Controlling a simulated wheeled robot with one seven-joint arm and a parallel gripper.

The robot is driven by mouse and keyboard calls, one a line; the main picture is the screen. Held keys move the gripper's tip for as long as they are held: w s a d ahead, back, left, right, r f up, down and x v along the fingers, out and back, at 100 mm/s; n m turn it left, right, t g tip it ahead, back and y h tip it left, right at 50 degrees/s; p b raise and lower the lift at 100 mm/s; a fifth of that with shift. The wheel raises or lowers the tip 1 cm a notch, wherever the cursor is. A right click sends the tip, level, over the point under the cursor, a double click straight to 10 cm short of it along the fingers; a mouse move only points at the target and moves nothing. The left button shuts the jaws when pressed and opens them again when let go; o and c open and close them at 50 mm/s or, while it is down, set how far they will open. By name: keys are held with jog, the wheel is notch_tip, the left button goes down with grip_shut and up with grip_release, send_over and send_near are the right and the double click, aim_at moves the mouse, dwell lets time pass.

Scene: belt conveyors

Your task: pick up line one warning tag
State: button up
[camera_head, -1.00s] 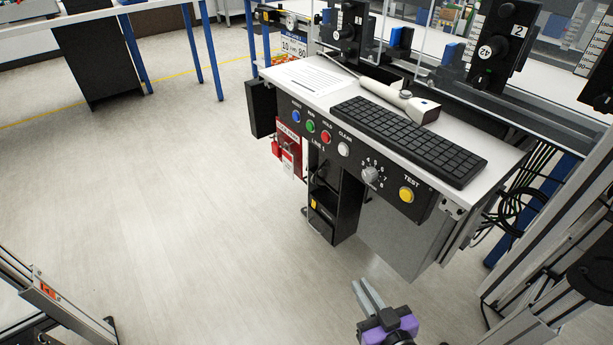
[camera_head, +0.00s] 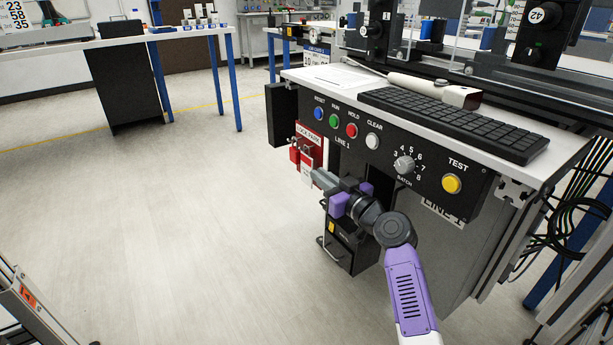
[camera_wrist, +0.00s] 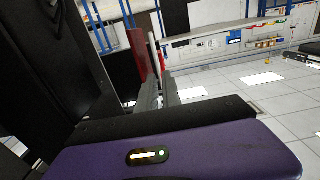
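The line one warning tag (camera_head: 307,173), a small white and red tag, hangs low on the red lock board (camera_head: 309,140) at the left end of the LINE 1 console. My gripper (camera_head: 322,179) is at the tag's right side, its grey fingers pointing left toward it and partly covering it. In the wrist view, a thin pale edge, probably the tag (camera_wrist: 153,52), stands just beyond my fingertips (camera_wrist: 163,92), beside the red board (camera_wrist: 138,62). The fingers look apart. I cannot tell whether they touch the tag.
Red padlocks (camera_head: 295,153) hang just left of the tag. The console (camera_head: 335,118) with its buttons is above my gripper, and a black open holder (camera_head: 345,245) is below. A keyboard (camera_head: 455,125) and scanner (camera_head: 430,88) lie on top. The floor to the left is clear.

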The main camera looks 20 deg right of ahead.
jog(key=b, duration=0.2)
send_over(307, 184)
jog(key=shift+w+d+r, duration=0.1)
jog(key=shift+w, duration=0.15)
grip_shut()
jog(key=shift+r, duration=0.1)
